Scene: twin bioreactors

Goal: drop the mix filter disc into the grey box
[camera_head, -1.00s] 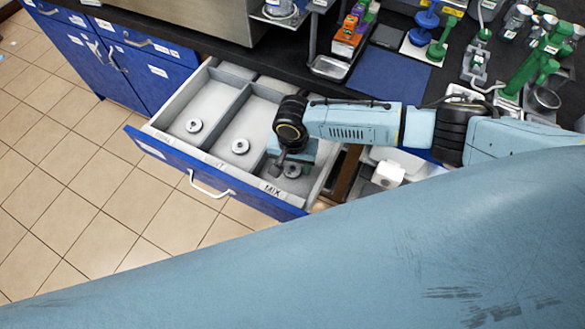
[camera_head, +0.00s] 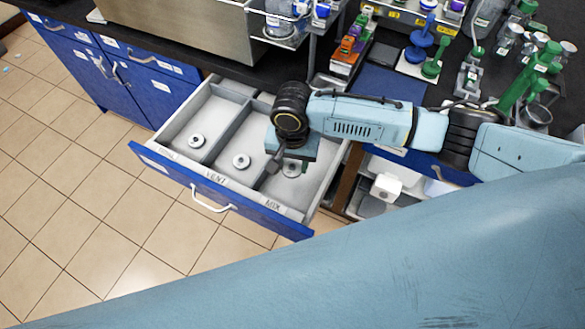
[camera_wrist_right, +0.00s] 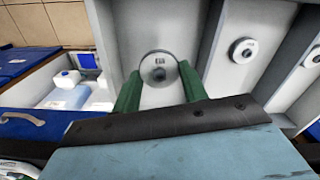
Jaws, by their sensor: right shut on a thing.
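The mix filter disc (camera_wrist_right: 160,68) is a small pale round disc with a dark centre, between the two green fingertips in the right wrist view. My right gripper (camera_head: 287,163) is shut on it, over the compartment labelled MIX in the open drawer (camera_head: 268,207). In the head view the disc (camera_head: 291,170) shows partly below the gripper. I cannot tell whether it still touches the drawer floor. No box in view is clearly the grey box. My left gripper is not in view.
A second disc (camera_head: 241,161) lies in the VENT compartment and a third (camera_head: 196,141) in the left compartment. Drawer dividers stand between them. A white jug (camera_head: 386,187) is in the open space right of the drawer. The dark bench top (camera_head: 240,72) holds glassware and racks.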

